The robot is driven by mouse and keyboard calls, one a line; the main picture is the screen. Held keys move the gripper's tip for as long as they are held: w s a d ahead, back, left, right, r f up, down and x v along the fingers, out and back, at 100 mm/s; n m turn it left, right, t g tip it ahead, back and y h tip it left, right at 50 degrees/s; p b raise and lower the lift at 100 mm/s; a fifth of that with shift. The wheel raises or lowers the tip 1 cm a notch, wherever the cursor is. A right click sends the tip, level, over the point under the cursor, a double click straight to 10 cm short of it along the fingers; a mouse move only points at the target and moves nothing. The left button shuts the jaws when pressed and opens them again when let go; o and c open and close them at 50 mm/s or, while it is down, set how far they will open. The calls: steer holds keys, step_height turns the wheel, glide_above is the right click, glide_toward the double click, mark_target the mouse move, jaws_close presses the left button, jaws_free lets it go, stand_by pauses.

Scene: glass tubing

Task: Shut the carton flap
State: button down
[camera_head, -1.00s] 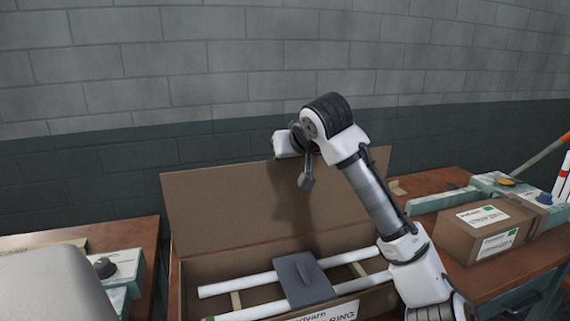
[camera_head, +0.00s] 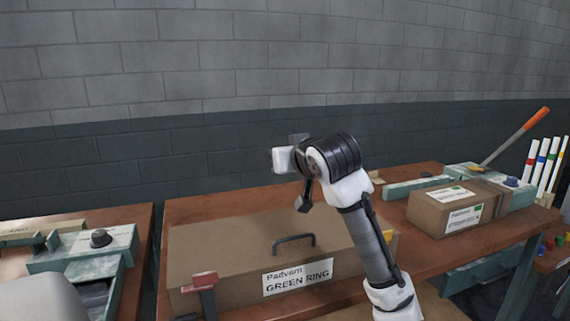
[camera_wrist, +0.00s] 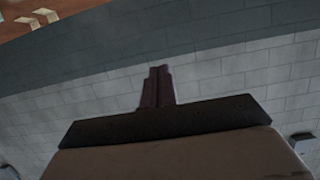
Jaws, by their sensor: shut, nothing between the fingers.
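The brown carton (camera_head: 235,288) stands on the wooden table, with a white "Padvarn GREEN RING" label (camera_head: 298,277) on its front. Its flap (camera_head: 225,243) lies flat over the top, and the inside is hidden. A dark handle (camera_head: 293,240) shows near the front edge. My arm covers the carton's right part. My gripper is above and behind the carton in the head view, its fingers hard to make out there. In the wrist view my gripper (camera_wrist: 157,87) has its dark fingers shut together, with nothing between them, against the block wall.
A red-topped tool (camera_head: 200,283) stands at the carton's front left. A smaller brown box (camera_head: 445,210) sits to the right, with a long orange-handled lever (camera_head: 520,135) behind it. A green device (camera_head: 105,250) is on the left table. The table behind the carton is clear.

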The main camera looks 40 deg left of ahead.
mark_target(304, 256)
steer(key=s+d+f+t+y+b, duration=0.1)
steer(key=d+f+y+b, duration=0.1)
steer(key=f+b, duration=0.2)
steer(key=s+d+f+t+y+b, duration=0.1)
steer(key=s+d+f+y+b, duration=0.1)
steer(key=b, duration=0.4)
steer(key=s+d+f+t+y+b, duration=0.1)
steer(key=d+f+y+b, duration=0.1)
steer(key=d+f+b, duration=0.2)
steer(key=shift+s+d+f+b, duration=0.15)
steer(key=shift+f+b, duration=0.1)
steer(key=shift+f, duration=0.35)
steer(key=shift+d+f+b, duration=0.1)
steer(key=shift+f+b, duration=0.15)
steer(key=shift+f, duration=0.35)
steer(key=shift+s+d+f+b, duration=0.15)
steer(key=shift+f+b, duration=0.15)
steer(key=shift+f, duration=0.35)
steer(key=shift+s+d+f+b, duration=0.15)
steer(key=shift+f+b, duration=0.1)
steer(key=shift+f, duration=0.35)
steer(key=shift+w, duration=0.1)
steer(key=shift+f, duration=0.2)
